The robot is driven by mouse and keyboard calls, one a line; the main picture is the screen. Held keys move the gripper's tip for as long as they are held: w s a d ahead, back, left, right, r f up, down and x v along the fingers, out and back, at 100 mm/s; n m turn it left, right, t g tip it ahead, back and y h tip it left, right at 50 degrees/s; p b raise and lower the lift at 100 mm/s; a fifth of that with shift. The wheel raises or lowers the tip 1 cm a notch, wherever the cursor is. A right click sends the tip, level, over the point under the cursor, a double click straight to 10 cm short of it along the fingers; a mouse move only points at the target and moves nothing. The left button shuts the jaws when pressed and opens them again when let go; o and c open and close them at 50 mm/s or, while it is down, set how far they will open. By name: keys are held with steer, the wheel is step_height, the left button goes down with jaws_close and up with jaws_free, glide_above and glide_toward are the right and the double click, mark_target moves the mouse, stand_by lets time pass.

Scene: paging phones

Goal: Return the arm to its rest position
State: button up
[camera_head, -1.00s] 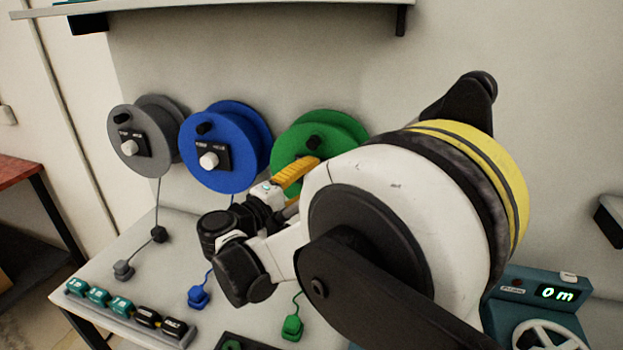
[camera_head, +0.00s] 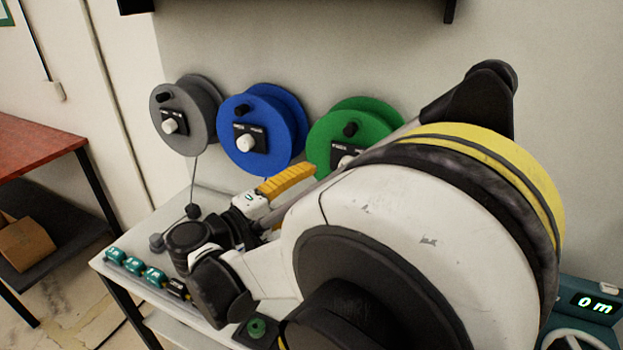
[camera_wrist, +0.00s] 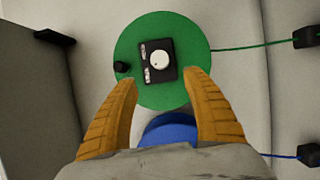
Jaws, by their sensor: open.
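My gripper (camera_wrist: 163,110) has two orange ridged fingers. In the wrist view they are spread apart with nothing between them, and the green reel (camera_wrist: 135,85) shows beyond the tips. In the head view one orange finger of my gripper (camera_head: 288,182) shows in front of the lower parts of the blue reel (camera_head: 275,110) and the green reel (camera_head: 365,120). My own large white arm link hides the right of the green reel and much of the table. I cannot tell the exact gap between fingertips and reel.
A grey reel (camera_head: 190,85) hangs left of the blue one on the wall. Below, the table (camera_head: 120,265) carries a row of teal and black labelled blocks (camera_head: 150,275). A teal device reading "0 m" (camera_head: 595,302) stands at right. A red-topped table (camera_head: 35,140) is at left.

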steer(key=s+d+f+m+g+y, duration=0.1)
steer(key=s+d+f+g+y, duration=0.15)
steer(key=d, duration=0.65)
steer(key=s+d+f+m+g+y, duration=0.1)
steer(key=s+d+g+y, duration=0.15)
steer(key=d, duration=0.65)
steer(key=s+d+f+m+y, duration=0.2)
steer(key=s+m+y, duration=0.1)
steer(key=s, duration=0.4)
steer(key=s+d+f+m+y, duration=0.2)
steer(key=s+m+y, duration=0.2)
steer(key=s, duration=0.4)
steer(key=shift+f+g+y, duration=0.3)
steer(key=shift+f+y, duration=0.1)
